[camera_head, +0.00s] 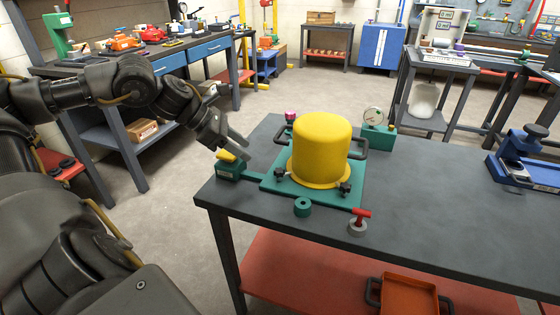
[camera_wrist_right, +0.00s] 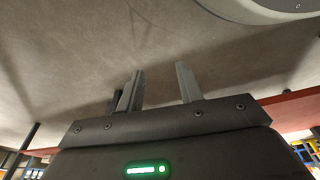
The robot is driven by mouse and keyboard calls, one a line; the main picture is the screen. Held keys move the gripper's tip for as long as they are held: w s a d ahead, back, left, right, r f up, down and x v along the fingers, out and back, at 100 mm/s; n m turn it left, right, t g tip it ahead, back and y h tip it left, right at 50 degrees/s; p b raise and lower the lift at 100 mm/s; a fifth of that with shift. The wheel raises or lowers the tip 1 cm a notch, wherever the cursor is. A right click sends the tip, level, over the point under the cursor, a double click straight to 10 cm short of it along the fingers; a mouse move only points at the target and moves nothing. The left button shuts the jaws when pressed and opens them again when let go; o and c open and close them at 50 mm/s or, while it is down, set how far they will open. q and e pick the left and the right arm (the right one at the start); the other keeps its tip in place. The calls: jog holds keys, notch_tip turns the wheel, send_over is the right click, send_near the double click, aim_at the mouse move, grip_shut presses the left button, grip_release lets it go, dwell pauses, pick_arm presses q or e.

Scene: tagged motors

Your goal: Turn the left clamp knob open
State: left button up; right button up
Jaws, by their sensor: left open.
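A yellow motor housing (camera_head: 321,142) stands upright on a green fixture plate (camera_head: 318,196) on the dark table. A black clamp knob (camera_head: 280,172) sits at the plate's left front, and another black clamp knob (camera_head: 345,188) at its right front. My left gripper (camera_head: 241,148) is open and empty, left of the housing. It is just above a green block (camera_head: 229,172) with a yellow top piece (camera_head: 227,156), apart from the left knob. I cannot tell whether it touches the yellow piece. My right gripper (camera_wrist_right: 160,88) is open and empty in the right wrist view, over bare floor.
A blue vise (camera_head: 520,160) is far right. The table between is clear.

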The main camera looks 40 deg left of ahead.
aim_at(275, 171)
pick_arm(q)
jog(key=p+x, duration=0.5)
jog(key=p, duration=0.1)
jog(key=shift+d+f, duration=0.15)
jog(key=shift+d, duration=0.05)
jog(key=p+x, duration=0.1)
jog(key=x, duration=0.2)
jog(key=shift+w+f, duration=0.2)
jog(key=shift+f, duration=0.05)
jog(key=shift+w+d+f, duration=0.25)
jog(key=shift+d+f, duration=0.1)
jog(key=shift+f, duration=0.15)
pick_arm(e)
jog(key=s+d+f, duration=0.4)
jog(key=s+f, duration=0.2)
jog(key=s, duration=0.1)
jog(key=s+d+f+g, duration=0.1)
jog(key=s+d+f, duration=0.3)
jog(key=s+f, duration=0.2)
jog(key=shift+s+f+h, duration=0.3)
jog(key=shift+s+h, duration=0.1)
jog(key=shift+s, duration=0.85)
pick_arm(q)
jog(key=shift+c, duration=0.4)
jog(key=c, duration=0.9)
